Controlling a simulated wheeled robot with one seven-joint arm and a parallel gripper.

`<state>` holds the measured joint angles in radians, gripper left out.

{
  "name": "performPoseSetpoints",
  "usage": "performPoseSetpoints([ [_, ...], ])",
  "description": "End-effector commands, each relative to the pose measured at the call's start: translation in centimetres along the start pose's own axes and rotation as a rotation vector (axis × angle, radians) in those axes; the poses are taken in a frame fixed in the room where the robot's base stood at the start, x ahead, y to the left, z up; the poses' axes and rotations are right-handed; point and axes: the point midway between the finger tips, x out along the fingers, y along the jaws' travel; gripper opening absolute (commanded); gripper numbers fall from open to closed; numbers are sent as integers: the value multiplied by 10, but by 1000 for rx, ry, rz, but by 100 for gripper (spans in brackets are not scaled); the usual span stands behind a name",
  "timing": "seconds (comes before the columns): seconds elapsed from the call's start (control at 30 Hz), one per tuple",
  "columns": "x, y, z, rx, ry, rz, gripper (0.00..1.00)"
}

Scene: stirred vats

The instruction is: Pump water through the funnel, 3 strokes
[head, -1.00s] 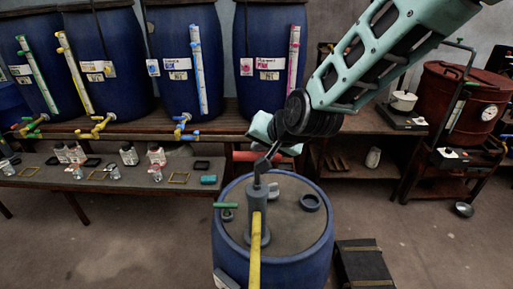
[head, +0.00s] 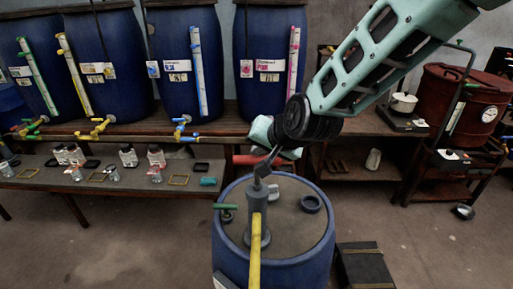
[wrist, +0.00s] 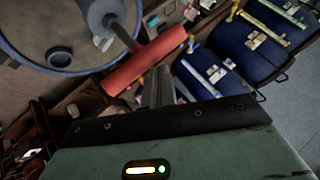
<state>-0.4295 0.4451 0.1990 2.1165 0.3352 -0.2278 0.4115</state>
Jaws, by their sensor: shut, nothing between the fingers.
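A grey hand pump (head: 257,218) stands upright on the lid of a blue drum (head: 223,247), with a yellow pipe (head: 255,262) running towards me. Its red crossbar handle (head: 245,159) is partly hidden by my gripper in the head view. In the wrist view the handle (wrist: 145,61) sits on a grey rod, just beyond my fingertips. My gripper (wrist: 157,80) is shut and empty, close to the handle; I cannot tell whether it touches. I cannot clearly pick out the funnel.
A dark ring (head: 311,203) and a green-handled valve (head: 226,207) are on the drum lid. Large blue vats (head: 186,61) stand on a shelf behind, above a low bench (head: 35,182) with bottles. A black case (head: 364,264) lies right of the drum. A red vat (head: 447,103) stands far right.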

Motion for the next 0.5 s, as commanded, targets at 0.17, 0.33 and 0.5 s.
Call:
performPoseSetpoints([
  [0.17,2,2,3,0,-3,2,0],
  [0.33,4,3,4,0,-3,2,0],
  [0.5,5,4,5,0,-3,2,0],
])
